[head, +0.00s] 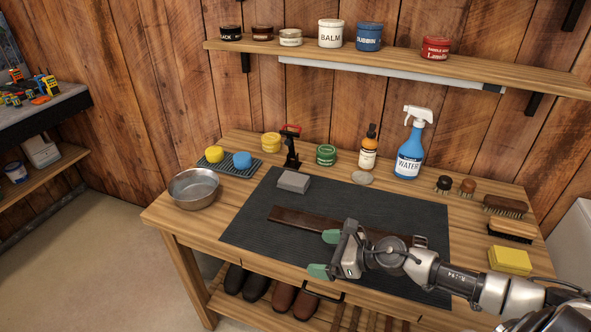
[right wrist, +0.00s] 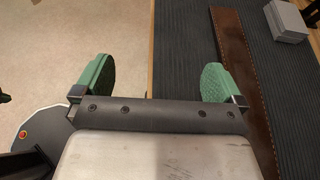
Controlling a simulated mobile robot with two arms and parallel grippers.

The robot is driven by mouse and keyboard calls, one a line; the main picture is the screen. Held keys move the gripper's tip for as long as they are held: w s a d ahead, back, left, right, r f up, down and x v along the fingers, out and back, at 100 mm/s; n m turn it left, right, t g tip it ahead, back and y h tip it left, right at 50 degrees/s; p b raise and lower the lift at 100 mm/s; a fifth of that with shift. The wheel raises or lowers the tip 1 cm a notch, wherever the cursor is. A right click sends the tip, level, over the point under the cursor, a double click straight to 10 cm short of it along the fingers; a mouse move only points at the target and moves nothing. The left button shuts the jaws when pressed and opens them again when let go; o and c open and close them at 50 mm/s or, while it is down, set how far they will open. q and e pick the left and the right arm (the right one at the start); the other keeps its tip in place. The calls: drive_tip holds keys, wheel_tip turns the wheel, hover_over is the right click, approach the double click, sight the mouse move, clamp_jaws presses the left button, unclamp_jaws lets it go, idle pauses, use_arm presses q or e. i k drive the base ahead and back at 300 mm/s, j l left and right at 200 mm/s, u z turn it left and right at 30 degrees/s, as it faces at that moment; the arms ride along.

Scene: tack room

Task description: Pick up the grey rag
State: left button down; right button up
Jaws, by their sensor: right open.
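The grey rag (head: 293,182) is a small folded block. It lies on the dark mat (head: 250,226) near its back left part, behind the brown leather strap (head: 300,220). In the right wrist view the rag (right wrist: 285,20) shows at the upper right corner. My right gripper (head: 325,254) has green fingertips and is open and empty. It is over the front part of the table, in front of the rag and to its right, apart from it. In the right wrist view the open fingers (right wrist: 157,80) straddle the table's front edge. My left gripper is not in view.
A metal bowl (head: 194,188) stands left of the mat. A red-and-black tool (head: 291,150) stands upright just behind the rag. A green tin (head: 326,155), an amber bottle (head: 368,150) and a blue spray bottle (head: 411,150) line the back. Brushes (head: 506,206) lie at right.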

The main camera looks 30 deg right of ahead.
sight(291, 181)
drive_tip(key=i+l, duration=0.8)
